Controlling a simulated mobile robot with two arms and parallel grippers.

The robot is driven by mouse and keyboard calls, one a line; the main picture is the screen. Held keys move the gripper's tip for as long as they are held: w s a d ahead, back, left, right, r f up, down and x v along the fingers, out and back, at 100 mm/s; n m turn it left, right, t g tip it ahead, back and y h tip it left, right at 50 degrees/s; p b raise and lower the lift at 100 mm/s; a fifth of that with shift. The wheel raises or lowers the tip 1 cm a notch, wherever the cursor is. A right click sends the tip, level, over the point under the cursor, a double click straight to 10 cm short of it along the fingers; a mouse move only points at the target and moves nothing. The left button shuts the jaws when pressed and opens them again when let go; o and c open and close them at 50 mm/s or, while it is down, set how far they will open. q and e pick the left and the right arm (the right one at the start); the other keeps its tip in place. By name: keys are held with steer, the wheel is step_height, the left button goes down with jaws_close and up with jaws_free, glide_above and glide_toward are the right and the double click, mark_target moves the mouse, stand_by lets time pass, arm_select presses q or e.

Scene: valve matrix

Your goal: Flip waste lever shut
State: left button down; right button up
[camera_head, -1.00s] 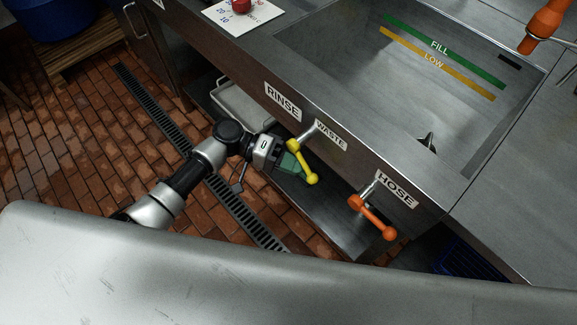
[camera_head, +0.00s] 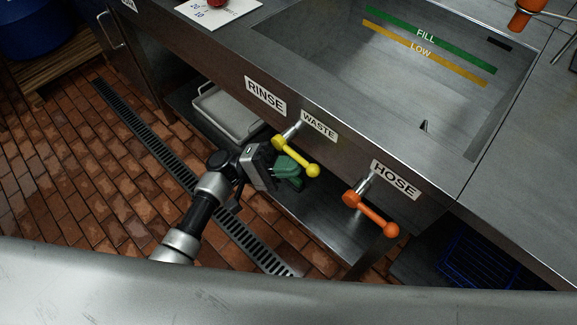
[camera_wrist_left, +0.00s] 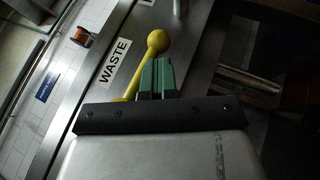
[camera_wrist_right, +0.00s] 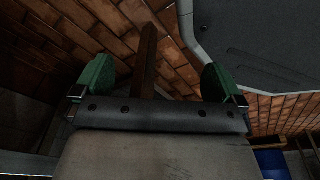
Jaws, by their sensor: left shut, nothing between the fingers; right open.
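The yellow waste lever (camera_head: 297,157) sits on the front of the sink under the WASTE label (camera_head: 318,125). It slants down to the right, with a ball at each end. My left gripper (camera_head: 296,175) is shut and empty, just below the lever in the head view. In the left wrist view the yellow lever (camera_wrist_left: 146,62) passes beside the shut green fingers of my left gripper (camera_wrist_left: 156,72); I cannot tell whether they touch. My right gripper (camera_wrist_right: 158,80) is open and empty in the right wrist view, over brick floor.
An orange hose lever (camera_head: 371,213) is to the right under the HOSE label (camera_head: 396,180). A RINSE label (camera_head: 265,96) is to the left. A grey tray (camera_head: 228,115) and a blue crate (camera_head: 478,268) are below the counter. A floor drain (camera_head: 150,140) crosses the bricks.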

arm_select(q)
steer(key=shift+r, duration=0.1)
arm_select(e)
steer(key=shift+w+r, duration=0.25)
steer(key=shift+w, duration=0.1)
arm_select(q)
steer(key=shift+d, duration=0.1)
